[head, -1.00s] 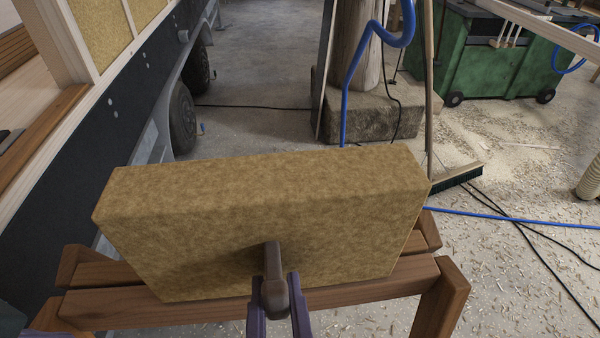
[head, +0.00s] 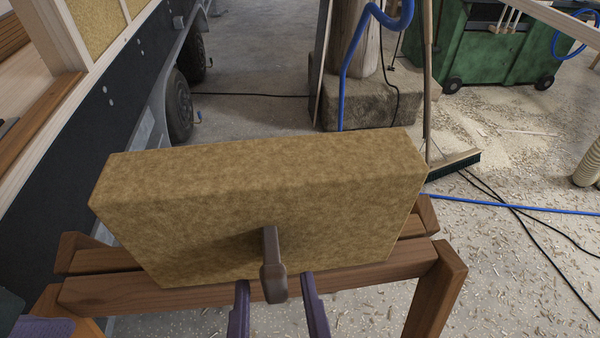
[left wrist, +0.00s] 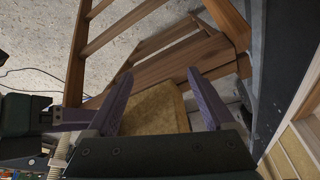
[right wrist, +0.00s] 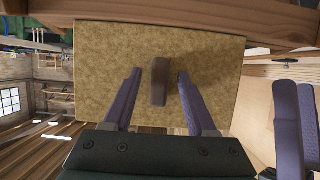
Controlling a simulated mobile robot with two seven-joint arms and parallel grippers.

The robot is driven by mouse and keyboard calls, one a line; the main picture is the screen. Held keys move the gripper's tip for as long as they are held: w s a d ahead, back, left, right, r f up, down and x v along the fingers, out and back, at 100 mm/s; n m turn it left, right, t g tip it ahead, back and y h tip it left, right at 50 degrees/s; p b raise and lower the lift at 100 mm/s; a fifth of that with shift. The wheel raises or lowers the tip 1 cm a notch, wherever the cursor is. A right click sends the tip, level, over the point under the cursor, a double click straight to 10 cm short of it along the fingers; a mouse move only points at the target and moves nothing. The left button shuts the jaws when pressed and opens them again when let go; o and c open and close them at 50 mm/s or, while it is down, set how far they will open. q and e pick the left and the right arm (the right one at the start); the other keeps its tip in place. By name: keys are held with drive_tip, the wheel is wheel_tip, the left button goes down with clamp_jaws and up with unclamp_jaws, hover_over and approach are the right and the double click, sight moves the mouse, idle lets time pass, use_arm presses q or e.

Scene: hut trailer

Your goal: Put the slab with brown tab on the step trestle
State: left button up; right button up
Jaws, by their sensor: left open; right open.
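The slab (head: 180,230) is a thick tan fibrous block with a brown tab (head: 272,265) sticking out of its near face. It stands on edge on the brown wooden step trestle (head: 170,293), resting on its top boards. My right gripper (head: 277,300) is open, its purple fingers just short of the tab, one on each side. In the right wrist view the tab (right wrist: 159,82) sits between the open fingers, apart from both. My left gripper (left wrist: 160,95) is open and empty; in its view part of the slab (left wrist: 155,112) and the trestle (left wrist: 180,65) show beyond the fingers.
The dark trailer side (head: 90,170) with a wheel (head: 178,105) stands close on the left. Behind are a post on a stone block (head: 365,105), a broom (head: 455,163) and a green container (head: 490,50). A blue hose and cables cross the shavings-strewn floor at right.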

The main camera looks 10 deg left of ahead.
drive_tip(key=b+v, duration=0.2)
drive_tip(key=v, duration=0.6)
drive_tip(key=d+f+g+h, duration=0.1)
drive_tip(key=d+g, duration=0.3)
drive_tip(key=d, duration=0.6)
drive_tip(key=d+f+m+g+h, duration=0.1)
drive_tip(key=d+g, duration=0.4)
drive_tip(key=d, duration=0.5)
drive_tip(key=shift+w+d+f+h, duration=0.25)
drive_tip(key=shift+f+h, duration=0.55)
drive_tip(key=shift+f, duration=0.35)
wheel_tip(320, 180, up, 40)
drive_tip(key=p, duration=4)
